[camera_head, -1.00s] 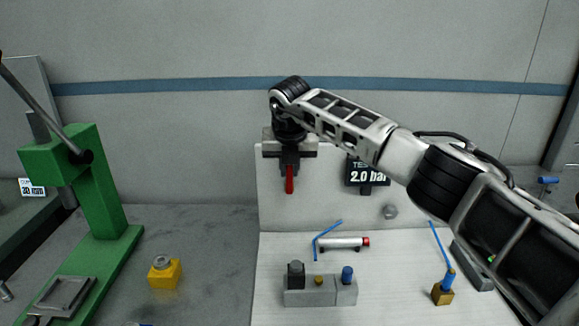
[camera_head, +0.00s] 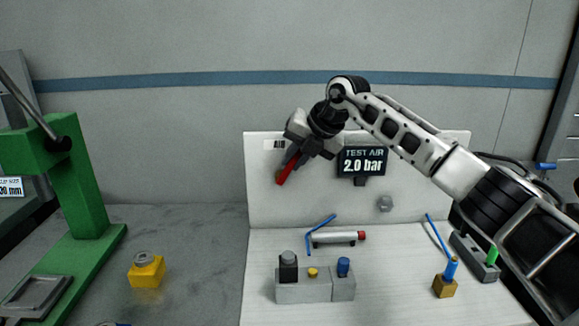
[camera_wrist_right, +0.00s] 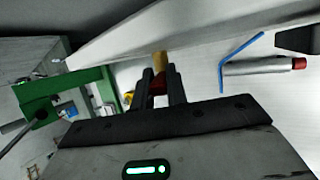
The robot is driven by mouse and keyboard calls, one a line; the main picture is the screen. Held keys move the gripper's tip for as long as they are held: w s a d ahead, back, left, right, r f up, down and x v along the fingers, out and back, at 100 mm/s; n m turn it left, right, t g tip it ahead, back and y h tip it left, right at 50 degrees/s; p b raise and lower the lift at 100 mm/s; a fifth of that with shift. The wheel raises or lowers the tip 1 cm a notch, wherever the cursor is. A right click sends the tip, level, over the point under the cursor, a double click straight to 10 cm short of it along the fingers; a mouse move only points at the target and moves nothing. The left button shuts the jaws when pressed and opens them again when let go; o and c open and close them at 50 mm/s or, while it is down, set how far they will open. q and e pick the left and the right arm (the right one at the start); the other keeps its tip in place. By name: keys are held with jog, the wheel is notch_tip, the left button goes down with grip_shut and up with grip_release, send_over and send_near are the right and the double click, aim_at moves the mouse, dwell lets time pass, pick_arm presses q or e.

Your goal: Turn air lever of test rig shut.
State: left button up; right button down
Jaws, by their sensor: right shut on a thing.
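The red air lever (camera_head: 287,170) is on the white upright panel of the test rig (camera_head: 415,195), below the AIR label (camera_head: 279,145). It slants, with its free end down and to the left. My right gripper (camera_head: 294,158) is shut on the lever and tilted along with it. In the right wrist view the two dark fingers (camera_wrist_right: 162,88) stand on either side of the red lever, with a brass part (camera_wrist_right: 160,62) just beyond. The lever's pivot is hidden by my gripper in the head view. My left gripper is not in view.
The display (camera_head: 363,161) reads TEST AIR 2.0 bar. A grey block with knobs (camera_head: 303,291), a silver cylinder (camera_head: 335,237) and a blue hose stand on the rig's base. A green press (camera_head: 85,190) and a yellow block (camera_head: 146,271) are at left.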

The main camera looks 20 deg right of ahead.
jog(key=shift+s+d+f+y+b, duration=0.1)
jog(key=shift+d+f+y+b, duration=0.05)
jog(key=shift+d+y+b, duration=0.2)
dwell(0.3)
jog(key=c, duration=1.4)
grip_release()
jog(key=b+v, duration=0.1)
jog(key=v, duration=1.5)
jog(key=shift+s+f+b, duration=0.15)
jog(key=shift+b, duration=0.15)
jog(key=shift+d, duration=0.1)
